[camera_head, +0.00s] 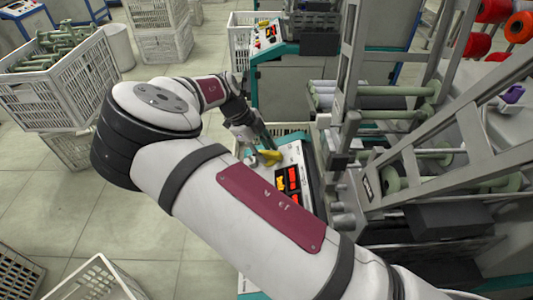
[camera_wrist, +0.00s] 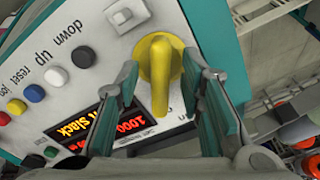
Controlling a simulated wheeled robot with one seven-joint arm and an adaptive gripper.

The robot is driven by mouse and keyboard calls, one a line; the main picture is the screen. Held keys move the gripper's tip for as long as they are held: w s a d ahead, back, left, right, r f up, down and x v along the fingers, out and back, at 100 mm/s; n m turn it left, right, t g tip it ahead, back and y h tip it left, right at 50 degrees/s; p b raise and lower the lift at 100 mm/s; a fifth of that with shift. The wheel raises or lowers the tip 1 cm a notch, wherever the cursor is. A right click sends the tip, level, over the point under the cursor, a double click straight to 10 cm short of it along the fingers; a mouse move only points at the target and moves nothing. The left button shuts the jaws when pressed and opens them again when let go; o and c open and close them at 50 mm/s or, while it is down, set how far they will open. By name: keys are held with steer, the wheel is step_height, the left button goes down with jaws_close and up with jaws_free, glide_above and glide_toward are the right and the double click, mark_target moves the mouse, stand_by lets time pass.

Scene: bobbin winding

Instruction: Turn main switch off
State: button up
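The main switch (camera_wrist: 160,85) is a yellow rotary knob on a light control panel (camera_wrist: 70,32). In the wrist view its long handle points down toward the display, between my fingers. In the head view the yellow knob (camera_head: 271,156) shows at the panel's upper left. My gripper (camera_wrist: 160,68) is open, with one teal-padded finger on each side of the knob. Gaps show between the pads and the handle. In the head view my gripper (camera_head: 258,143) is small and partly hidden against the machine. A lit display (camera_wrist: 112,122) shows orange text.
Beside the knob are several push buttons (camera_wrist: 57,77) and a small switch (camera_wrist: 122,14). Metal frame bars (camera_head: 350,90) and rollers (camera_head: 390,103) stand right of the panel. White crates (camera_head: 60,85) with bobbins stand at left.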

steer(key=shift+d+f, duration=0.3)
steer(key=shift+f, duration=0.3)
jaws_close()
steer(key=shift+n, duration=0.3)
steer(key=n+p, duration=0.1)
steer(key=n, duration=0.4)
steer(key=shift+w+r, duration=0.1)
steer(key=n+p, duration=0.1)
steer(key=n, duration=0.5)
steer(key=shift+n, duration=0.3)
jaws_free()
